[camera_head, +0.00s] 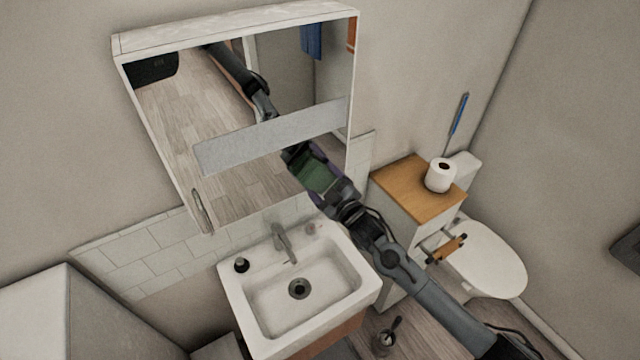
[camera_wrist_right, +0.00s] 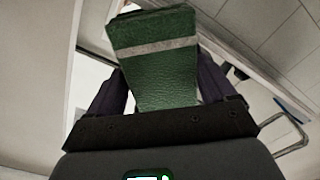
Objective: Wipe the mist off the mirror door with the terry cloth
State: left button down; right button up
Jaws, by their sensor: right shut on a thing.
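The mirror door (camera_head: 170,110) is the front of a white wall cabinet above the sink. A pale grey band of mist (camera_head: 250,139) runs slantwise across its lower middle; the glass above and below it reflects clearly. My right gripper (camera_head: 308,168) is shut on the green terry cloth (camera_head: 320,178), at the lower right of the mirror, just below the band's right part. I cannot tell whether the cloth touches the glass. In the right wrist view the cloth (camera_wrist_right: 155,75) shows a light grey stripe and stands between the dark fingers. My left gripper is not in view.
Below the mirror is a white sink (camera_head: 245,305) with a faucet (camera_head: 283,240) and a dark bottle (camera_head: 241,265). A door handle (camera_head: 202,212) is at the mirror's lower left. To the right stand a wooden-topped cabinet (camera_head: 400,185) with a paper roll (camera_head: 440,176) and a toilet (camera_head: 495,265).

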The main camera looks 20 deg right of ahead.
aim_at(335, 176)
jog(key=shift+w+d+r, duration=0.1)
jog(key=shift+w+d, duration=0.1)
jog(key=shift+d, duration=0.7)
jog(key=shift+w+d+r, duration=0.1)
jog(key=shift+w+d, duration=0.05)
jog(key=shift+d, duration=0.7)
jog(key=shift+a+r+p, duration=0.1)
jog(key=shift+r+p, duration=1.8)
jog(key=shift+r, duration=0.2)
